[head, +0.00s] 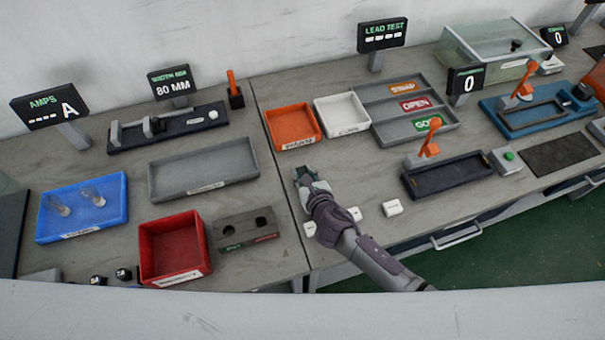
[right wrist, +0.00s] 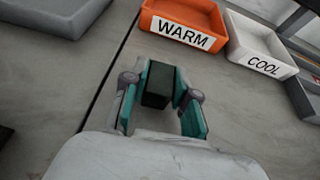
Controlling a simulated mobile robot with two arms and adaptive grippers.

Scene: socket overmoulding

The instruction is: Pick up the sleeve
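My right gripper (head: 303,178) is over the bench in front of the orange bin. In the right wrist view, the right gripper (right wrist: 160,78) has its two teal fingers against the sides of a small dark block-like piece (right wrist: 156,98). This piece may be the sleeve; its full shape is partly hidden, and I cannot tell whether it touches the bench. No other thing that is clearly a sleeve shows. My left gripper is not in view.
An orange WARM bin (right wrist: 183,41) and a white COOL bin (right wrist: 290,69) stand beyond the gripper. A grey tray (head: 157,182) lies to the left, a red bin (head: 143,262) at front left. Small white blocks (head: 392,208) sit near the front edge.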

